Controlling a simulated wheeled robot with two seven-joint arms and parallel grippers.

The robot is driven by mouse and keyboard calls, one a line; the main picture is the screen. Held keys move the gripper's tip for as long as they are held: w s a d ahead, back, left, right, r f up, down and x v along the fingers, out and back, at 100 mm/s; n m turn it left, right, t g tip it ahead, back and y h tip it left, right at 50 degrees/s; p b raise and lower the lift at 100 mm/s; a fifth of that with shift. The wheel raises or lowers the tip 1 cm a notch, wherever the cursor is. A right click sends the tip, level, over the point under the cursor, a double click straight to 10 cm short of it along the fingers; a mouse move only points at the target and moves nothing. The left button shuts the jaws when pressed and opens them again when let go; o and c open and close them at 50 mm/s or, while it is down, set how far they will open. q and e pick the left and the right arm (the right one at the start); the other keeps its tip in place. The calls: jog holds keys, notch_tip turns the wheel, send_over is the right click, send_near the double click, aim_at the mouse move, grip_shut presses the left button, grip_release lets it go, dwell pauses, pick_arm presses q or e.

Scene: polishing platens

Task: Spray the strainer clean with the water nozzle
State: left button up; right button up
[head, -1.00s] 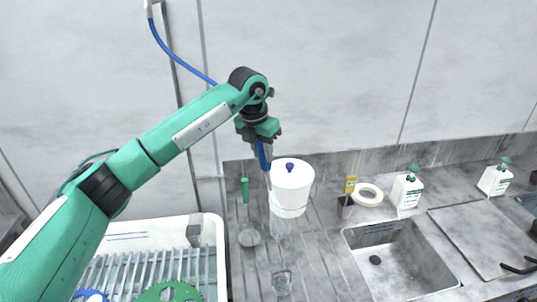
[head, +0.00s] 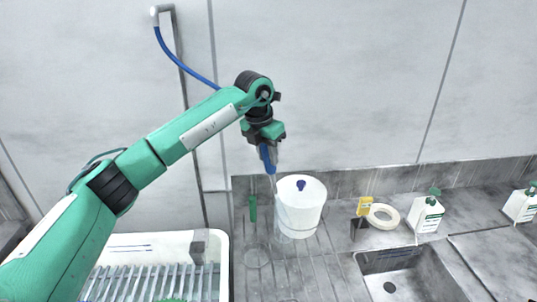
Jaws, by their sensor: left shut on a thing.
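The blue water nozzle (head: 267,158) is held pointing down in my left gripper (head: 266,146), which is shut on it. A blue hose (head: 183,56) runs from a wall pipe toward my arm. A faint, clear streak of water shows under the nozzle, in front of the white bucket. The strainer (head: 252,209) lies on the ribbed counter, left of the bucket. Its green handle points to the back and its pale round head (head: 257,257) is toward the front. The nozzle is above and slightly right of it, apart from it. My right gripper is not in view.
A white bucket (head: 301,211) stands close right of the nozzle. Beyond it are a yellow-topped item (head: 363,207), a white ring (head: 383,217), a sink (head: 400,265) and white bottles (head: 425,215). A white basin with a rack (head: 222,265) is at lower left.

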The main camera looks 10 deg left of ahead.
pick_arm(q)
jog(key=shift+a, duration=0.3)
jog(key=s+a+b, duration=0.2)
jog(key=s+a, duration=0.2)
jog(key=a, duration=0.8)
jog(key=s+a+b, duration=0.2)
jog(key=s+a, duration=0.2)
jog(key=a, duration=0.9)
jog(key=shift+s+b, duration=0.3)
jog(key=shift+s, duration=0.05)
jog(key=shift+a, duration=0.1)
jog(key=shift+f, duration=0.1)
